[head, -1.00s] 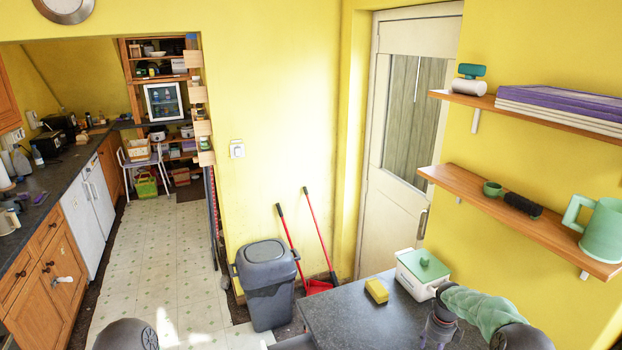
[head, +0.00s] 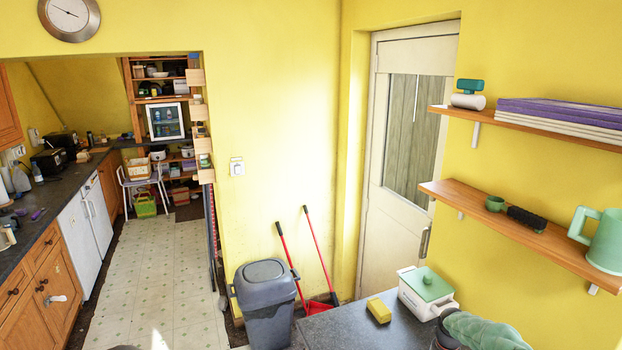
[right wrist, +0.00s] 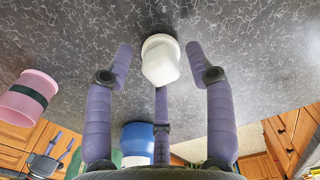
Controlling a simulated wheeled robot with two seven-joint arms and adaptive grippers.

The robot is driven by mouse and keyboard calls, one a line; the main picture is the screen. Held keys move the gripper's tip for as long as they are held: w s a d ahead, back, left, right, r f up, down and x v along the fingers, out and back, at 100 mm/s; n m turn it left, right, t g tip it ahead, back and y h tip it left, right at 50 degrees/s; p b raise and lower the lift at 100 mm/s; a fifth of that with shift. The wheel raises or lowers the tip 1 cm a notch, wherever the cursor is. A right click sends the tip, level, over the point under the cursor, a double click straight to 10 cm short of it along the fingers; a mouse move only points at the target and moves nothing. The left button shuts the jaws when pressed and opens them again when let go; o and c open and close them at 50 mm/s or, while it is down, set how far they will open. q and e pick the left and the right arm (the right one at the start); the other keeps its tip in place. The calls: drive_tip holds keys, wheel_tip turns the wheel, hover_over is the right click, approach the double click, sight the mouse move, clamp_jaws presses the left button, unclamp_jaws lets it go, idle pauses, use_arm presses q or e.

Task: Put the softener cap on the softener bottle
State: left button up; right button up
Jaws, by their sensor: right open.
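In the right wrist view a white faceted piece with a round flange (right wrist: 160,62), which looks like the softener cap, is on the dark speckled worktop. My right gripper (right wrist: 160,54) is open, with purple fingers on either side of the piece and visible gaps to both. A blue and white object (right wrist: 137,134) is partly hidden behind the fingers; I cannot tell whether it is the softener bottle. In the head view, only my green-sleeved right forearm and a dark part of the wrist show at the bottom right. My left gripper is out of view.
A pink cup with a dark band (right wrist: 28,98) is at the left in the right wrist view.

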drive_tip(key=shift+b, duration=0.4)
idle(0.3)
clamp_jaws()
drive_tip(key=shift+o, duration=0.5)
unclamp_jaws()
drive_tip(key=shift+r, duration=0.1)
